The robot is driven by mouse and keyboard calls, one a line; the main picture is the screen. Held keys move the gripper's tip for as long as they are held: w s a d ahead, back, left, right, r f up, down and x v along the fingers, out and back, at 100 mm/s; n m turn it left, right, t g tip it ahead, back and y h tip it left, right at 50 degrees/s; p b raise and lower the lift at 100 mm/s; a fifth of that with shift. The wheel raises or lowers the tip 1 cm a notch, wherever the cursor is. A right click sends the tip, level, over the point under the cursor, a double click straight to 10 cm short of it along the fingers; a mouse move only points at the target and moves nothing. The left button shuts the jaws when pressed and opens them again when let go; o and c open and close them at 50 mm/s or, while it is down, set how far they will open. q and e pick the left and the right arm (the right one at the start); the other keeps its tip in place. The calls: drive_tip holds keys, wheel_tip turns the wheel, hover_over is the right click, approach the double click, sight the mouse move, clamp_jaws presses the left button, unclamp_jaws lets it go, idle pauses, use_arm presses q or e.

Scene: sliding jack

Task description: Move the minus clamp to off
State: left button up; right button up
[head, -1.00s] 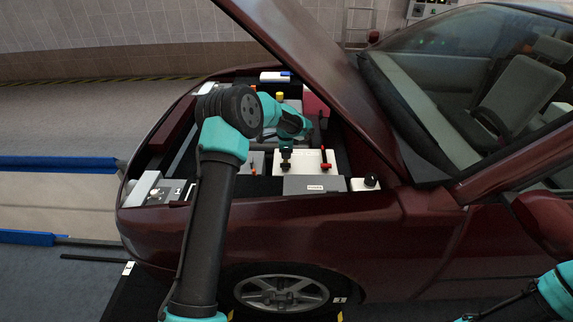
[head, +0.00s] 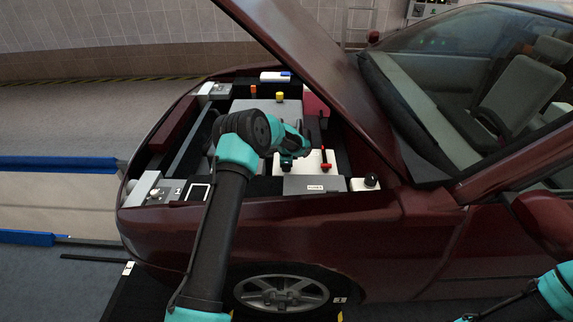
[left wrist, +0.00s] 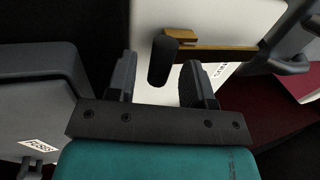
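The minus clamp shows in the left wrist view as a black handle (left wrist: 163,60) beside a brass bar (left wrist: 208,45) over the white battery (left wrist: 150,15). My left gripper (left wrist: 160,70) is open, with one finger on each side of the handle and visible gaps to it. In the head view, my left gripper (head: 288,160) is at the left part of the white battery (head: 310,162), and the arm hides the black clamp. The red clamp (head: 326,160) stands at the battery's right. My right arm shows at the lower right; its gripper is outside the frame.
The raised hood (head: 300,40) slants above the engine bay. A grey box (head: 315,185) is in front of the battery, and a white box with a black knob (head: 372,180) is to its right. The fender (head: 330,220) lies below my left arm.

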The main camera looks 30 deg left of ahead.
use_arm(q)
clamp_jaws()
idle(0.5)
